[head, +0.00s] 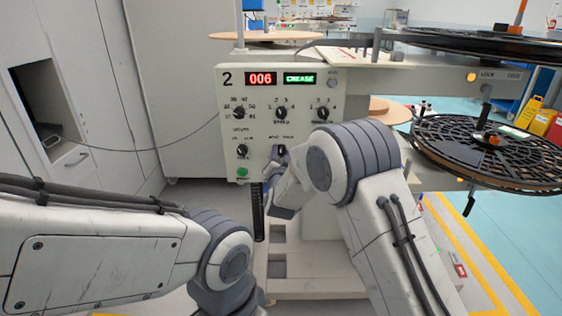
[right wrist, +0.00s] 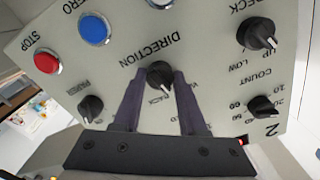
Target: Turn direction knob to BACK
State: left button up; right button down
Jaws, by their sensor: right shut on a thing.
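The direction knob (right wrist: 159,75) is a small black knob on the pale panel, under the word DIRECTION in the right wrist view. A BACK label lies just below it in that picture. My right gripper (right wrist: 160,82) is shut on this knob, one dark finger on each side. Which way its pointer sits is hard to tell. In the head view, my right gripper (head: 278,154) is at the lower right of the control panel (head: 262,128), partly hidden by my arm. My left gripper is outside the view; only its arm shows.
Close by are a blue button (right wrist: 94,29), a red STOP button (right wrist: 46,61), a deck knob (right wrist: 256,34) and a count knob (right wrist: 263,105). The panel displays read 006 (head: 261,79) and CREASE (head: 299,78).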

jog(key=m+b, duration=0.1)
jog(key=b, duration=0.1)
jog(key=m+b, duration=0.1)
jog(key=m, duration=0.1)
jog(key=m+b, duration=0.2)
jog(key=shift+f+b, duration=0.25)
jog(key=shift+b, duration=0.05)
jog(key=shift+r+m+b, duration=0.2)
jog(key=shift+m+b, duration=1.25)
jog(key=shift+m, duration=0.15)
jog(key=shift+c, duration=2.3)
grip_release()
jog(key=s+p, duration=0.1)
jog(key=s, duration=0.9)
jog(key=shift+s, duration=0.25)
